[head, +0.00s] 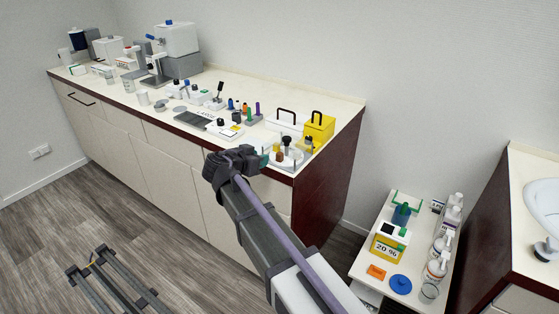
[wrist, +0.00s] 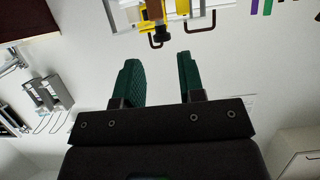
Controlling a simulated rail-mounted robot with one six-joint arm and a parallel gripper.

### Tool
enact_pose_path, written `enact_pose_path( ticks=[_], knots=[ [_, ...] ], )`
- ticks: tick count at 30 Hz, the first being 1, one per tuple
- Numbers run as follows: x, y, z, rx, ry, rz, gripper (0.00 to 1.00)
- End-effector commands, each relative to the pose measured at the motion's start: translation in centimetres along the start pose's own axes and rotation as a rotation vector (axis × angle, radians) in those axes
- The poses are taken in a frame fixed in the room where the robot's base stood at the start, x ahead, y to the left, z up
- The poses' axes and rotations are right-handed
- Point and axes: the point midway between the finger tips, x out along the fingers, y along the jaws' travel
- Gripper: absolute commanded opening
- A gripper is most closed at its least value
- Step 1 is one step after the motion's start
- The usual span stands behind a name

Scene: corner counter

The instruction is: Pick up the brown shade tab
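A small brown piece (head: 279,156), which looks like the brown shade tab, stands on a round light holder (head: 288,161) at the counter's front right corner. A brown piece (wrist: 153,10) also shows at the top edge of the wrist view, partly cut off. My gripper (head: 264,157) is just left of the holder in the head view, near the counter's front edge. In the wrist view my gripper (wrist: 160,60) has its two green fingers apart with nothing between them. Whether it touches anything is hard to tell in the head view.
A black-knobbed item (head: 287,141) and a yellow piece (head: 308,144) stand close to the brown piece. Behind are a white box (head: 284,122) and a yellow box (head: 319,127) with dark handles. Coloured items (head: 246,110) crowd the left. A low cart (head: 372,257) holds bottles.

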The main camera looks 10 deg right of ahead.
Motion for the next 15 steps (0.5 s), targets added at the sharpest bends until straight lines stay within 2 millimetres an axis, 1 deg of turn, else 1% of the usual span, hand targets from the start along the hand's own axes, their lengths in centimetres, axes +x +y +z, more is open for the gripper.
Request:
enact_pose_path(
  ticks=[2, 6, 9, 13, 15],
  knots=[
    [1.0, 0.0, 0.2, 0.001, -0.001, 0.003, 0.36],
    [3.9, 0.0, 0.5, 0.0, -0.001, 0.005, 0.36],
    [5.4, 0.1, 0.3, -0.001, -0.001, 0.004, 0.36],
    [5.7, 0.1, 0.1, -0.002, -0.002, 0.003, 0.36],
    [6.2, 0.2, 0.4, -0.001, -0.002, 0.003, 0.36]
  ],
)
